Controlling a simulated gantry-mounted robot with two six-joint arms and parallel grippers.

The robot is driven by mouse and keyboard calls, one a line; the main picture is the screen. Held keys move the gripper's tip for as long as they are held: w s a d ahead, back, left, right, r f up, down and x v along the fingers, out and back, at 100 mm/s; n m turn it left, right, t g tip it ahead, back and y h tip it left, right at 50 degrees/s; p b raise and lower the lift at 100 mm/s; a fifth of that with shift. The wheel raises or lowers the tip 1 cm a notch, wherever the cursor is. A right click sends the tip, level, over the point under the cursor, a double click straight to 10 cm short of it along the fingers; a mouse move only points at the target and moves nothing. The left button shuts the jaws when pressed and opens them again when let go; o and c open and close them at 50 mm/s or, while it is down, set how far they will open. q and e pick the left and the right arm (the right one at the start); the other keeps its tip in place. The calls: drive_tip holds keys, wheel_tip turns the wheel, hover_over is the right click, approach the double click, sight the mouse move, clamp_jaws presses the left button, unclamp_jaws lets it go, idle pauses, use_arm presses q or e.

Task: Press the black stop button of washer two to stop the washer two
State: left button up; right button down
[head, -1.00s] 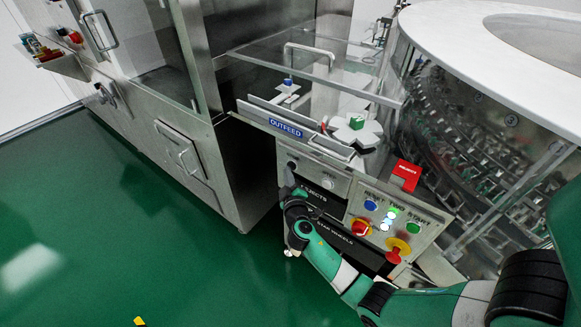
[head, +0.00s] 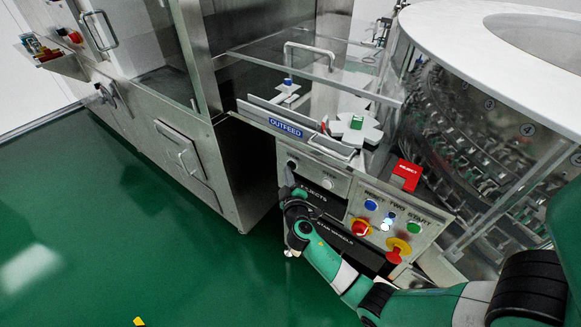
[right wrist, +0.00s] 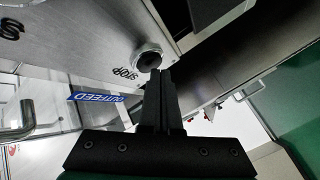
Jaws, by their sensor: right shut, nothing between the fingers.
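The black stop button (right wrist: 149,60) sits in a metal ring on a grey panel, beside an upside-down STOP label, in the right wrist view. In the head view the button (head: 292,164) is at the upper left of the panel under the OUTFEED sign. My right gripper (right wrist: 158,72) is shut and empty, its fingertips overlapping the button's face. In the head view my right gripper (head: 287,178) is just below the button. I cannot tell whether it touches. My left gripper is not in view.
A lower panel (head: 410,245) marked RESET, TWO and START carries blue and green buttons, a lit white light and red-on-yellow knobs. A red box (head: 406,174) stands above it. A steel cabinet (head: 235,160) is left of the gripper.

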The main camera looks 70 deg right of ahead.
drive_tip(key=shift+w+a, duration=0.1)
drive_tip(key=shift+a, duration=0.5)
drive_tip(key=shift+w+a+b, duration=0.2)
drive_tip(key=shift+a, duration=0.6)
drive_tip(key=shift+w+a+b, duration=0.25)
drive_tip(key=shift+a, duration=0.5)
drive_tip(key=shift+w+a+b, duration=0.2)
drive_tip(key=shift+a, duration=0.6)
